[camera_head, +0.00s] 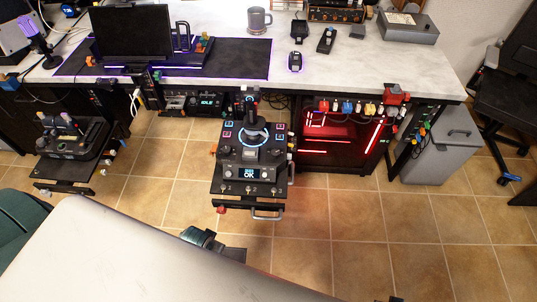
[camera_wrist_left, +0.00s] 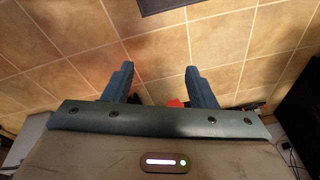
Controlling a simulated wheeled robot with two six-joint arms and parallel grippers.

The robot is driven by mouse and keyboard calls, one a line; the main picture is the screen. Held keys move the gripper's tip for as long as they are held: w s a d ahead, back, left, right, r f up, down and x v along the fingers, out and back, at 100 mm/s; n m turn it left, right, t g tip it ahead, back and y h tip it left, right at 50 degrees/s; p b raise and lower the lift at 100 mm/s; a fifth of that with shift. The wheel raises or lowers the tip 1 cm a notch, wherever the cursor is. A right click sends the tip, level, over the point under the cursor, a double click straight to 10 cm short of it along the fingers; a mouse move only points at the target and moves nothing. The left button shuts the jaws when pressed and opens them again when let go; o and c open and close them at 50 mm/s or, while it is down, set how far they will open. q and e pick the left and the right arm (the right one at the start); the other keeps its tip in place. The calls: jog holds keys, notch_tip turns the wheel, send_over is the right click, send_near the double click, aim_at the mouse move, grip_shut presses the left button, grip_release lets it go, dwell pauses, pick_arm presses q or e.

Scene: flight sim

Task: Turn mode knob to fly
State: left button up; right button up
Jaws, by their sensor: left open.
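A black joystick console (camera_head: 249,160) stands in front of the desk in the head view. It has an upright stick (camera_head: 251,122) with a glowing blue ring, lit square buttons, knobs and a small screen (camera_head: 249,173) reading "OK". Under the desk edge, a dark unit (camera_head: 207,103) has a display reading "IDLE". Knob labels are too small to read, so I cannot tell which is the mode knob. My left gripper (camera_head: 205,240) is low in front of the console, apart from it. In the left wrist view its blue fingers (camera_wrist_left: 158,75) are apart and empty above the floor.
The white desk (camera_head: 350,70) holds a monitor (camera_head: 131,32), a grey mug (camera_head: 257,20) and a mouse (camera_head: 295,61). A throttle console (camera_head: 72,145) stands at left. A red-lit computer case (camera_head: 342,135) and a grey bin (camera_head: 440,155) are at right. Tiled floor is open around the console.

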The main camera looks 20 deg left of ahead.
pick_arm(q)
jog(key=w+d+r+b, duration=0.15)
jog(key=w+r, duration=0.25)
jog(key=r, duration=0.5)
pick_arm(e)
jog(key=w+b+v, duration=0.1)
jog(key=w+v, duration=0.1)
jog(key=v, duration=0.6)
pick_arm(q)
notch_tip(320, 180, up, 11)
jog(key=m+g+h, duration=0.1)
jog(key=m+g, duration=0.2)
jog(key=m, duration=0.2)
send_over(275, 152)
notch_tip(275, 152, down, 10)
jog(key=shift+r+b, duration=0.15)
jog(key=shift+b, duration=0.45)
jog(key=shift+f, duration=0.5)
pick_arm(e)
jog(key=s+f, duration=0.3)
jog(key=f, duration=0.9)
jog(key=s+d+f+g, duration=0.1)
jog(key=s+f, duration=0.2)
jog(key=f, duration=0.9)
jog(key=shift+s, duration=0.25)
jog(key=shift+d+f, duration=0.1)
jog(key=shift+f, duration=0.05)
pick_arm(q)
jog(key=c, duration=1)
